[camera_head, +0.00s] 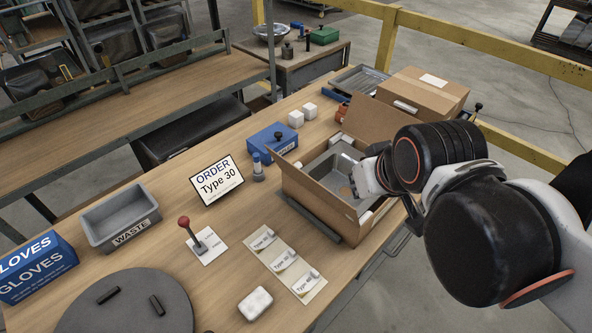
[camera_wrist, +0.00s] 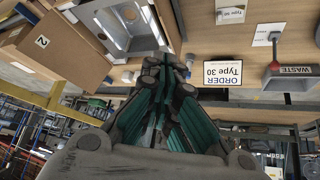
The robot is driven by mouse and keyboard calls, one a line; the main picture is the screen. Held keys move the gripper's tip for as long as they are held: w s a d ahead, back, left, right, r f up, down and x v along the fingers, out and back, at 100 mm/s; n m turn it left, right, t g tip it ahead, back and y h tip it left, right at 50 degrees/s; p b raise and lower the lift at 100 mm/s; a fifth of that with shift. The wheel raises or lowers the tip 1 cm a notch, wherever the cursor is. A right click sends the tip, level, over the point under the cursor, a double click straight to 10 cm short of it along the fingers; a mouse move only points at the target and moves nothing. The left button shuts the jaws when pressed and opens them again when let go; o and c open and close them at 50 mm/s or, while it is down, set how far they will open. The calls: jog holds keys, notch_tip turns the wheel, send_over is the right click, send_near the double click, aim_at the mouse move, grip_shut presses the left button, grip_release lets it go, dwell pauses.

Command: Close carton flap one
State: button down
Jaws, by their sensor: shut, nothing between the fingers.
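An open brown carton (camera_head: 312,205) stands on the workbench, with a grey metal basin (camera_head: 325,172) inside it. A tall flap (camera_head: 372,122) stands up at its far side, and a narrower flap (camera_head: 287,165) stands along its left side. In the wrist view a large carton panel (camera_wrist: 62,42) marked "2" is at the upper left, beside the basin (camera_wrist: 122,22). I cannot tell which flap is flap one. My gripper (camera_head: 358,172) is over the carton's right side, shut and empty. Its dark fingers with green inner faces show in the wrist view (camera_wrist: 165,65). Contact with the carton is unclear.
A closed carton (camera_head: 425,92) and a grey tray (camera_head: 358,80) stand behind. A blue box (camera_head: 272,140), the order sign (camera_head: 217,181), a red-knobbed lever (camera_head: 190,232) and type cards (camera_head: 285,262) lie left and in front. A yellow rail (camera_head: 480,45) runs behind.

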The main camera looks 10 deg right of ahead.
jog(key=w+a+n+g+p, duration=0.35)
jog(key=w+n+p, duration=0.3)
jog(key=n, duration=0.35)
jog(key=w+a+n+g+p, duration=0.2)
jog(key=w+a+n+p, duration=0.2)
jog(key=w+n+p, duration=0.45)
jog(key=s+a+f+n+g+b, duration=0.1)
jog(key=s+a+n+b, duration=0.25)
jog(key=a+n, duration=0.25)
notch_tip(320, 180, down, 10)
jog(key=b, duration=0.6)
jog(key=shift+m, duration=0.25)
jog(key=shift+w+d+r+p, duration=0.25)
jog(key=shift+w+d+p, duration=0.05)
jog(key=shift+d, duration=0.3)
jog(key=shift+w+d+r+p, duration=0.25)
jog(key=shift+d+p, duration=0.05)
jog(key=shift+d, duration=0.35)
jog(key=shift+w+d+r+p, duration=0.25)
jog(key=shift+w+d+p, duration=0.05)
jog(key=shift+d, duration=0.3)
jog(key=shift+w+h, duration=0.1)
jog(key=shift+h, duration=0.2)
